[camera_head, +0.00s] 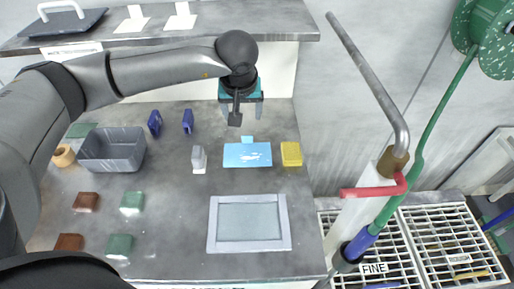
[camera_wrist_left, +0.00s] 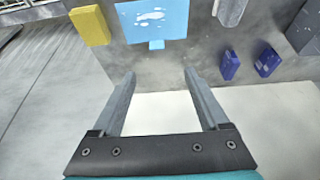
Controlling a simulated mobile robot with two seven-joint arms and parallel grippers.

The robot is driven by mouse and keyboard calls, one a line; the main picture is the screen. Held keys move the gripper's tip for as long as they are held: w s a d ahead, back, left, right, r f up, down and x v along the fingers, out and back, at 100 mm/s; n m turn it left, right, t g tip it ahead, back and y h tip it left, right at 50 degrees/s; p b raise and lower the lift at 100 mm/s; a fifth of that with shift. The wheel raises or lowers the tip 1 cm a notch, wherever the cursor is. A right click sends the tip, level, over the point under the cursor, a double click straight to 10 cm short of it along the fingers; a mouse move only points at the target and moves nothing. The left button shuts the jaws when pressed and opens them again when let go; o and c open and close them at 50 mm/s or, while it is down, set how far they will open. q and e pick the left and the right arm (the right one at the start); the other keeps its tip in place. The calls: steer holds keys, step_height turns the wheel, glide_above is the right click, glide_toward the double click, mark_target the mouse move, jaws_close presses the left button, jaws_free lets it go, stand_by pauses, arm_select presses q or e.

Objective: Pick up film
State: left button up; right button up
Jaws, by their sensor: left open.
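The film looks like a light blue sheet (camera_head: 247,155) with white marks and a small tab at its far edge. It lies flat on the grey table, right of the middle. It also shows at the top of the left wrist view (camera_wrist_left: 152,22), tab toward my fingers. My left gripper (camera_head: 241,112) is open and empty, with its fingers apart. In the head view it appears just beyond the tab, and I see no contact with the sheet. My right gripper is not in view.
A yellow block (camera_head: 291,153) sits right of the sheet and a grey-white block (camera_head: 199,159) left of it. A framed plate (camera_head: 248,224) lies in front. Two blue pieces and a grey bin (camera_head: 112,150) stand left. A raised shelf (camera_head: 230,20) runs behind; pipes are right.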

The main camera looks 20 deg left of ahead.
arm_select(q)
steer(key=x, duration=0.9)
steer(key=shift+s+b, duration=0.1)
steer(key=shift+b, duration=0.25)
glide_above(247, 144)
steer(key=shift+s+d+f+b, duration=0.1)
steer(key=shift+s+f+b, duration=0.05)
steer(key=shift+f, duration=0.9)
steer(key=shift+s+d+f+b, duration=0.1)
steer(key=shift+f+b, duration=0.05)
steer(key=shift+f, duration=0.85)
steer(key=shift+w+a+f, duration=0.15)
steer(key=shift+w+f, duration=0.1)
steer(key=shift+f, duration=0.35)
jaws_close()
